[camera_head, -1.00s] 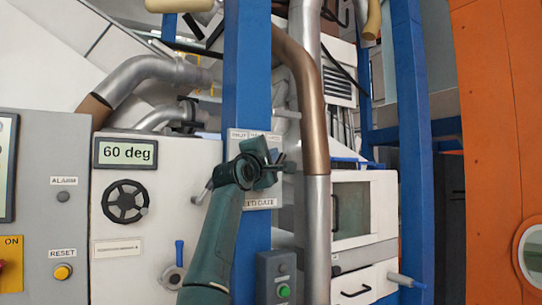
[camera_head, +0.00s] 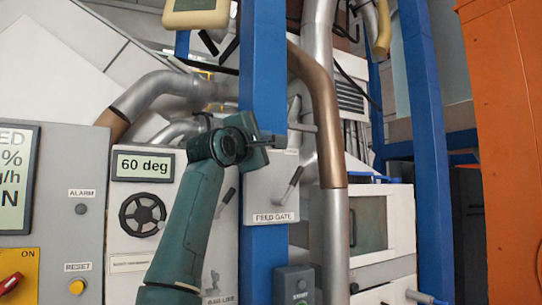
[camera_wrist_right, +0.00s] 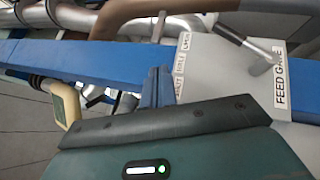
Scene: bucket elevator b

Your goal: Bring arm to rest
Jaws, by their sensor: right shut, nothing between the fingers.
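My right arm rises from the bottom of the head view. Its dark green gripper (camera_head: 284,140) is shut and empty, in front of the blue post and at the top edge of the white feed gate plate (camera_head: 262,200). The plate's lever (camera_head: 291,183) shows below the gripper, apart from it. In the right wrist view the shut fingers (camera_wrist_right: 156,86) point at the blue beam, beside the plate (camera_wrist_right: 215,75) with its FEED GATE label. My left gripper is not in view.
A blue post (camera_head: 263,75) and a silver-brown pipe (camera_head: 332,150) stand close to the gripper. A 60 deg display (camera_head: 143,165) and a black handwheel (camera_head: 142,214) are on the left cabinet. An orange panel (camera_head: 510,130) stands at the right.

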